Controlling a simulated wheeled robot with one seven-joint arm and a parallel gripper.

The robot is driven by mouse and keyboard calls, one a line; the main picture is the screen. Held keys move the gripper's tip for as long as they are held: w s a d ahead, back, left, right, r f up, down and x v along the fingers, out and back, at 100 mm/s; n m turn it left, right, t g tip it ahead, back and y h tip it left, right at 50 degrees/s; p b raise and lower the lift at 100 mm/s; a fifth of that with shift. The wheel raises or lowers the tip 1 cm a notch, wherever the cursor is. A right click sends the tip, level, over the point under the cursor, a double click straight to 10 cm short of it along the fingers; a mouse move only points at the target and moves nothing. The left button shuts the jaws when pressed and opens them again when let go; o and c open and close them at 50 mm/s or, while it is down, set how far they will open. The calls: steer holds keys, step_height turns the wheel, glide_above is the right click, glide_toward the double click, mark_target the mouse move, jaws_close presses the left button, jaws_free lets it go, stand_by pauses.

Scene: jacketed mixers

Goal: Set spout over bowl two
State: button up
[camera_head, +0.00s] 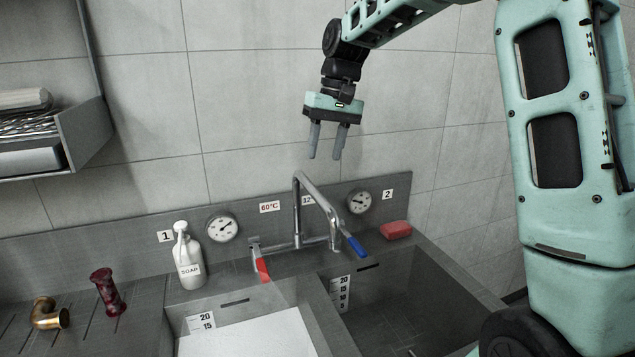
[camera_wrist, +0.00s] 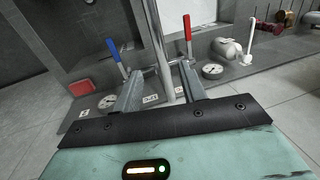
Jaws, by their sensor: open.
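The chrome spout (camera_head: 318,198) rises from the mixer behind the bowls and bends forward and right. Its outlet appears near the divider and the back of bowl two (camera_head: 385,285); exactly which side it overhangs I cannot tell. Bowl one (camera_head: 318,325), left, is filled by a white surface. The mixer has a red lever (camera_head: 262,266) and a blue lever (camera_head: 355,245). My gripper (camera_head: 325,156) is open and empty, fingers down, above the spout. In the wrist view the spout (camera_wrist: 158,40) shows between the fingers (camera_wrist: 160,85), apart from them as far as I can tell.
A wall rack (camera_head: 80,135) hangs upper left.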

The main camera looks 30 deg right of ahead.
mark_target(317, 190)
steer(key=f, duration=0.3)
steer(key=a+f+p, duration=0.1)
steer(key=f, duration=0.4)
steer(key=shift+w+a+f+p, duration=0.15)
steer(key=shift+a+f+p, duration=0.15)
steer(key=shift+a+f, duration=0.1)
steer(key=shift+d, duration=0.1)
jaws_close()
